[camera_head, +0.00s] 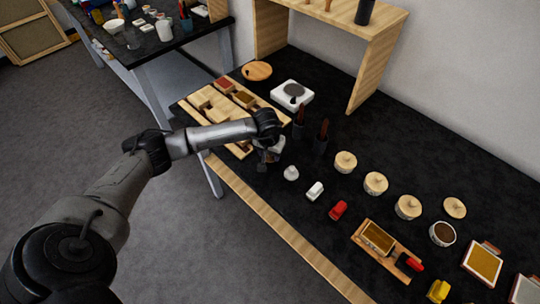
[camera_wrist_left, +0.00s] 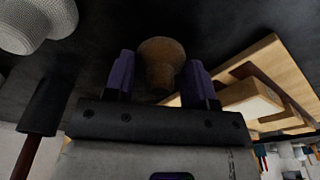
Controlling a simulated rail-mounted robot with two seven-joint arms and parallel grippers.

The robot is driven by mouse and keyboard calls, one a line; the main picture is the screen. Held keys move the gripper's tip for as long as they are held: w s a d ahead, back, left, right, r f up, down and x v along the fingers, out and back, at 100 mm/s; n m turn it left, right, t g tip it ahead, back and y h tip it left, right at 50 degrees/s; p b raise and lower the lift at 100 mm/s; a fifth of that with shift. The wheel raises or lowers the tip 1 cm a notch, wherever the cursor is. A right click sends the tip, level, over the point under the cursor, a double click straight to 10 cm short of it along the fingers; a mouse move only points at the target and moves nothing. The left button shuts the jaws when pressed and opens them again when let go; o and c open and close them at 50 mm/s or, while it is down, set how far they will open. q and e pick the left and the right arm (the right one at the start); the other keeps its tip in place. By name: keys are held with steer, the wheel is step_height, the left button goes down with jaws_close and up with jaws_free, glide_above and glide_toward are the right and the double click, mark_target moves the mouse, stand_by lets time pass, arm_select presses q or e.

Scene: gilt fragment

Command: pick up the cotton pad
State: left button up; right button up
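A white, knobbed pad with a woven surface, which looks like the cotton pad (camera_head: 291,173), stands on the black table top. It also shows at the upper left of the left wrist view (camera_wrist_left: 36,25), outside the fingers. My left gripper (camera_head: 266,160) is low over the table, just left of the pad in the head view. In the left wrist view its two purple fingers (camera_wrist_left: 160,78) are apart, with a brown, cork-like piece (camera_wrist_left: 161,64) between them. Gaps show beside this piece, and I see no clear grip on it. My right gripper is not in view.
A wooden compartment tray (camera_head: 213,107) lies behind my left arm. Dark holders with brown handles (camera_head: 321,138) stand close behind the gripper. A white block (camera_head: 315,190), a red block (camera_head: 338,210) and several lidded pots (camera_head: 375,183) are to the right.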

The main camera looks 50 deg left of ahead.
arm_select(q)
steer(key=c, duration=0.4)
steer(key=shift+r, duration=0.1)
steer(key=shift+r, duration=0.45)
steer(key=r, duration=0.3)
steer(key=shift+d+r, duration=0.25)
steer(key=shift+d, duration=0.05)
steer(key=d+r, duration=0.2)
steer(key=d, duration=0.1)
steer(key=w+d+r, duration=0.1)
steer(key=d+r, duration=0.1)
steer(key=d, duration=0.2)
steer(key=d+r, duration=0.2)
steer(key=d, duration=0.2)
steer(key=shift+w+r+p, duration=0.2)
steer(key=shift+w+p, duration=0.1)
